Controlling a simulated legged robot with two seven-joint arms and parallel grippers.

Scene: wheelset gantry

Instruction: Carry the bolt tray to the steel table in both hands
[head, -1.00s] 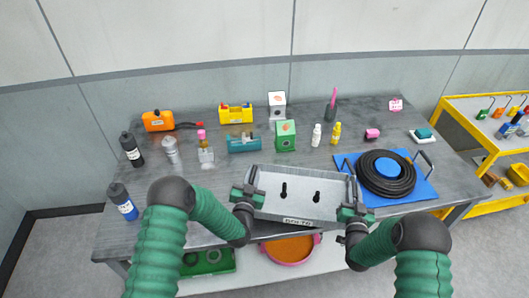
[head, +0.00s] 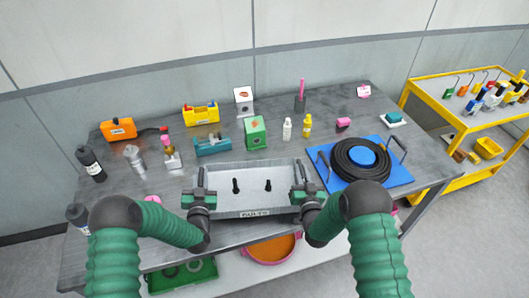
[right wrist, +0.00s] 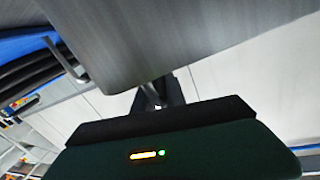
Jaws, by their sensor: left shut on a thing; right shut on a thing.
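In the right wrist view a blurred grey surface, probably the tray, fills the top above my right gripper (right wrist: 155,97).
A blue mat (head: 400,168) with a coiled black hose (head: 345,150) lies close right of the tray. A green box (head: 255,132) and a teal toolbox (head: 212,145) stand behind it. Bottles are at the left. An orange bowl (head: 270,250) is below. A yellow cart (head: 450,110) stands right.

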